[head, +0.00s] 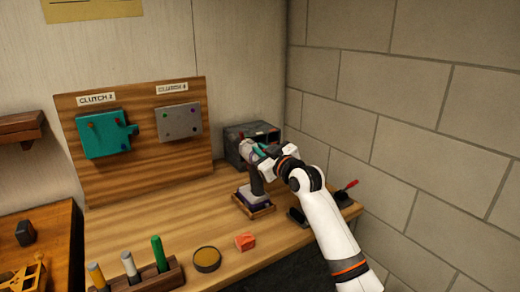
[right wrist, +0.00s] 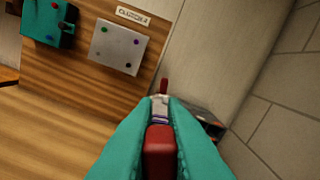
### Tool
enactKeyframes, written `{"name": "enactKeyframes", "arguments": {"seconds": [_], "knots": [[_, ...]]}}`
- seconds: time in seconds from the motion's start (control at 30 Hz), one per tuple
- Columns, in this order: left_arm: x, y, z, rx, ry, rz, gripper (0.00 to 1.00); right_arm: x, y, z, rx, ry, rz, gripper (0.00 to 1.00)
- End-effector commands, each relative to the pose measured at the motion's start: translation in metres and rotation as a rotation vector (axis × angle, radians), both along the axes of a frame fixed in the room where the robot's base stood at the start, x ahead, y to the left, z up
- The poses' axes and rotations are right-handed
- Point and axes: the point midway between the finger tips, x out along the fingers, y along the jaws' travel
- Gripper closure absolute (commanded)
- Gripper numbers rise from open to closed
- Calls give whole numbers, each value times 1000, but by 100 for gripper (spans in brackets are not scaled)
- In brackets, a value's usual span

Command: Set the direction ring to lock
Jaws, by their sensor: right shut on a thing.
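A power tool with a dark upright handle (head: 256,181) stands in a small wooden-edged holder (head: 240,208) with a pale purple block, near the right end of the bench. My right gripper (head: 259,152) is at the top of the tool. In the right wrist view its teal fingers (right wrist: 161,112) are closed around the tool's head, whose dark red body (right wrist: 160,153) shows between them. A pale grey ring-like part with purple bands (right wrist: 160,107) lies between the fingertips, with a dark red tip beyond. No ring setting is readable. My left gripper is out of view.
A dark open box (head: 237,136) stands behind the tool. A wooden board (head: 138,163) carries a teal box (head: 103,135) and a grey plate (head: 179,122). An orange-red block (head: 245,242), a round tin (head: 206,259) and a rack of pegs (head: 172,279) stand in front. A block wall rises at right.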

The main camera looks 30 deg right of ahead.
Motion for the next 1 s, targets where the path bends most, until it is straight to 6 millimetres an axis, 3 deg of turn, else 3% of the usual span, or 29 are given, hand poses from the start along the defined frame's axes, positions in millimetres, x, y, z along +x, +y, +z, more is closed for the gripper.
{"name": "enactKeyframes", "arguments": {"seconds": [0.5, 1.0], "knots": [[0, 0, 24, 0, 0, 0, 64, 1, -14, 4, 310, 24, -1, 100], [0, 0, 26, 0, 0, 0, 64, 1, -17, 3, 371, 29, -1, 100]]}}
